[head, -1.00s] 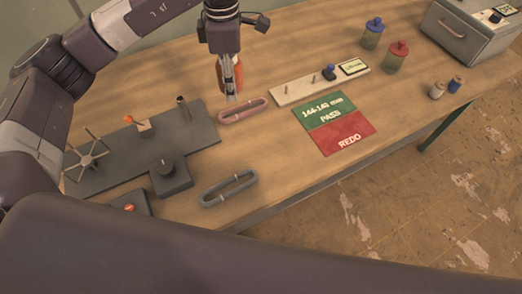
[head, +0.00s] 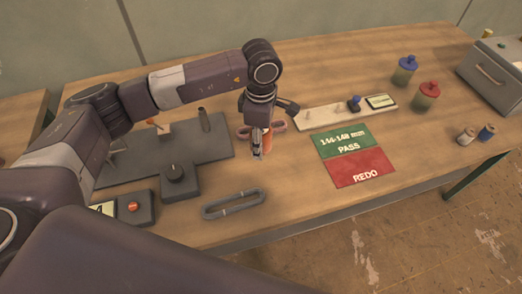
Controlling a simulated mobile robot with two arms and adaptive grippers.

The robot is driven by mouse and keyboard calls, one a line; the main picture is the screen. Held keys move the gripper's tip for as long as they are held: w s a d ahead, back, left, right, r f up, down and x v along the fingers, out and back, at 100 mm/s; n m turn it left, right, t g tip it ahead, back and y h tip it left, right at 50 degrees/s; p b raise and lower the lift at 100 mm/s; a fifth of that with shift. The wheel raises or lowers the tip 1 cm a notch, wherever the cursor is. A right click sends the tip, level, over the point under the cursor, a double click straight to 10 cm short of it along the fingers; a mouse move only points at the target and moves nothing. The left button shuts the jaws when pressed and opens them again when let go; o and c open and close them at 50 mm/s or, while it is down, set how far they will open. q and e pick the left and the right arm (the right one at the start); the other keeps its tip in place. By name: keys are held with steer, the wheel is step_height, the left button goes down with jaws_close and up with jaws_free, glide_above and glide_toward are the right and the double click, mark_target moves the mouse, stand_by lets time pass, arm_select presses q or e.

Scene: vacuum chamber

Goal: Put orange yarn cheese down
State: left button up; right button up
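The orange yarn cheese (head: 267,141) shows as an orange cylinder at my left gripper (head: 258,153), partly covered by the fingers. My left gripper points down and is shut on it, over the middle of the wooden table. It appears to be just in front of the pink yarn skein (head: 243,132). Whether the cheese touches the table cannot be told. My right gripper is not in view.
A grey skein (head: 233,205) lies near the front edge. The green PASS (head: 341,141) and red REDO (head: 360,168) mat and a pale gauge board (head: 320,116) are right. Wood between skein and mat is bare.

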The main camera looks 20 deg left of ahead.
arm_select(q)
step_height(320, 180, down, 2)
steer(key=shift+f, duration=0.1)
step_height(320, 180, down, 3)
steer(key=shift+f+p, duration=0.15)
steer(key=shift+p, duration=0.4)
steer(key=shift+f, duration=0.1)
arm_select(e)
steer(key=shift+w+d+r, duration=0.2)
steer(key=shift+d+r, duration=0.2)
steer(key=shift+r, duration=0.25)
arm_select(q)
steer(key=shift+f, duration=0.15)
steer(key=o, duration=1.2)
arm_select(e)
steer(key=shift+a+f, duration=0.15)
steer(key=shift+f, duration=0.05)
